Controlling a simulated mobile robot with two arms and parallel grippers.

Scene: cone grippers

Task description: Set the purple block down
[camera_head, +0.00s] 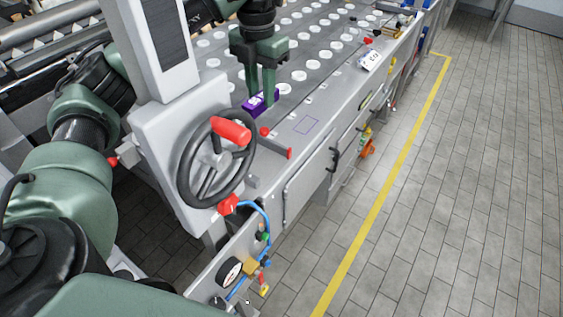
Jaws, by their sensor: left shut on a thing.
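The purple block (251,104) is at the lower end of my left gripper (262,94), partly hidden by the fingers. The dark green gripper points down and is shut on the block. The block has a white mark on its top. It is over the grey metal top of the machine, just behind the black handwheel; I cannot tell whether it touches the surface. My right gripper is not in view.
A black handwheel (214,160) with a red knob stands in front of the block, on a grey upright housing (152,125). A red lever (276,143) is close to the outline. White round discs (312,64) fill the machine top behind. A white tag (369,60) lies further right.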

